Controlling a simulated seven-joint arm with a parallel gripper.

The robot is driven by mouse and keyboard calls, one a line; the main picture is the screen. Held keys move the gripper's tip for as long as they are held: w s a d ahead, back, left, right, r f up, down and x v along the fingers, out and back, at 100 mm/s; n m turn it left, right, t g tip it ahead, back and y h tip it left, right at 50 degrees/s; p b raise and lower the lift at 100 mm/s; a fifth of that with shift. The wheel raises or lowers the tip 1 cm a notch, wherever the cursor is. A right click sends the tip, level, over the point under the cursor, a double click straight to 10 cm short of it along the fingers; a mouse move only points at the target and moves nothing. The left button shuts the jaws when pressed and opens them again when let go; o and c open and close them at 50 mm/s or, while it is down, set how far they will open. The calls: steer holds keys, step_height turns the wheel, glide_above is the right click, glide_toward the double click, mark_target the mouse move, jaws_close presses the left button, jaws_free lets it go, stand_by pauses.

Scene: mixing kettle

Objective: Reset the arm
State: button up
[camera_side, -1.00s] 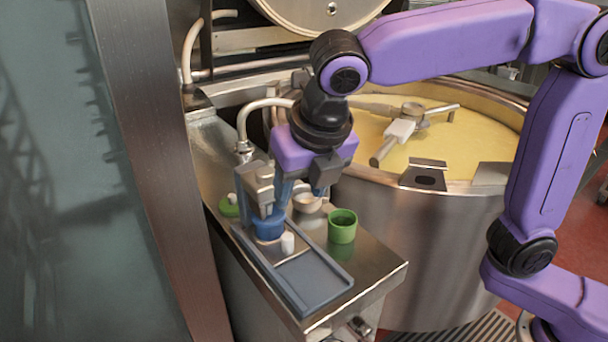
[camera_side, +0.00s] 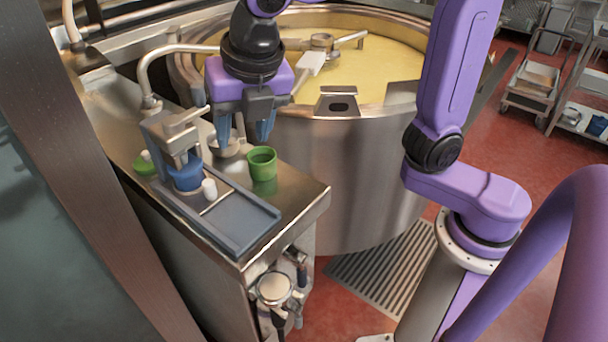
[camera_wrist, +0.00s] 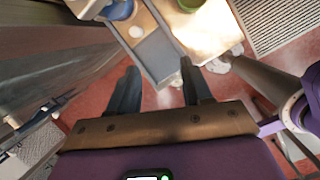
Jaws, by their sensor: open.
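My gripper (camera_side: 244,135) is open and empty, pointing down above the steel counter (camera_side: 105,135), to the right of a grey metal fixture (camera_side: 172,135). A blue cup (camera_side: 186,178) sits under that fixture at the back of a grey railed tray (camera_side: 240,222). A small white cylinder (camera_side: 209,189) stands beside the cup. A green cup (camera_side: 262,165) stands right of the tray. In the wrist view, my two fingers (camera_wrist: 158,72) are apart with nothing between them, and the blue cup (camera_wrist: 119,10) shows at the top edge.
A pale bowl (camera_side: 226,149) is partly hidden behind my fingers. A green lid-like piece (camera_side: 145,166) lies left of the fixture. A large steel kettle (camera_side: 340,170) with yellow contents stands behind the counter. A floor grate (camera_side: 385,262) and red floor (camera_side: 555,160) lie to the right.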

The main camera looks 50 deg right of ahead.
steer(key=s+d+f+m+g, duration=0.1)
steer(key=s+d+f+m, duration=0.5)
steer(key=s+d+m, duration=0.2)
steer(key=s+d+f+m+g, duration=0.2)
steer(key=s+d+f+m, duration=0.3)
steer(key=s+d+m, duration=0.3)
steer(key=shift+s+d+f+m+y, duration=0.4)
steer(key=shift+d+m, duration=0.6)
steer(key=shift+d, duration=0.2)
